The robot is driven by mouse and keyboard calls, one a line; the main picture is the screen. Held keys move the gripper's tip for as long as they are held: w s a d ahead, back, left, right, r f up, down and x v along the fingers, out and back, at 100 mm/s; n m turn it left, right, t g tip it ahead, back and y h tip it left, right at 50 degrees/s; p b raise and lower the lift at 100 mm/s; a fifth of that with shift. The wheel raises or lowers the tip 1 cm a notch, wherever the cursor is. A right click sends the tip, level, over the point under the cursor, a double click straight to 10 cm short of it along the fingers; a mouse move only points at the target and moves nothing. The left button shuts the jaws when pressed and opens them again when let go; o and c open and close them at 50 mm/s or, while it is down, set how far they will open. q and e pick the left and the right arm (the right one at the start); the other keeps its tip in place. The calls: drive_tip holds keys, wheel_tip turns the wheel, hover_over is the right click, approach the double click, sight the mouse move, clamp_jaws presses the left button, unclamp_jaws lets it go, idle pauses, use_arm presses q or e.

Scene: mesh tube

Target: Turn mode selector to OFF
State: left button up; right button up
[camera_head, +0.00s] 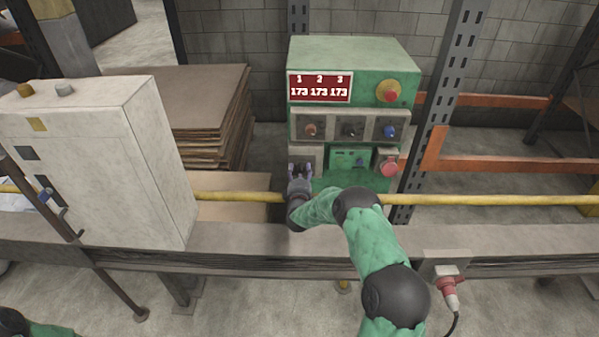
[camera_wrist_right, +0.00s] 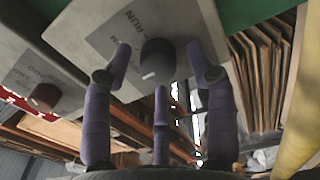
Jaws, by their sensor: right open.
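A green control machine (camera_head: 355,60) stands behind the rail. In the right wrist view, a dark round selector knob (camera_wrist_right: 158,60) with a white mark sits on a grey plate (camera_wrist_right: 100,35); the plate's printed label includes "RUN". My right gripper (camera_head: 301,172) is at the machine's lower left plate (camera_head: 305,152) and hides the knob in the head view. Its purple fingers (camera_wrist_right: 161,90) are spread apart, with the knob beyond and between their tips. I cannot tell whether any finger touches it. My left gripper is out of view; only part of that arm shows at the bottom left.
Above are orange (camera_head: 311,129), black (camera_head: 350,130) and blue (camera_head: 390,131) knobs, and a red display (camera_head: 319,88). A red button (camera_head: 389,168) is right of the gripper. A yellow bar (camera_head: 480,200) crosses in front. A white cabinet (camera_head: 100,160) stands left.

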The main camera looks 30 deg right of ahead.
drive_tip(key=v, duration=1.2)
drive_tip(key=shift+f, duration=0.1)
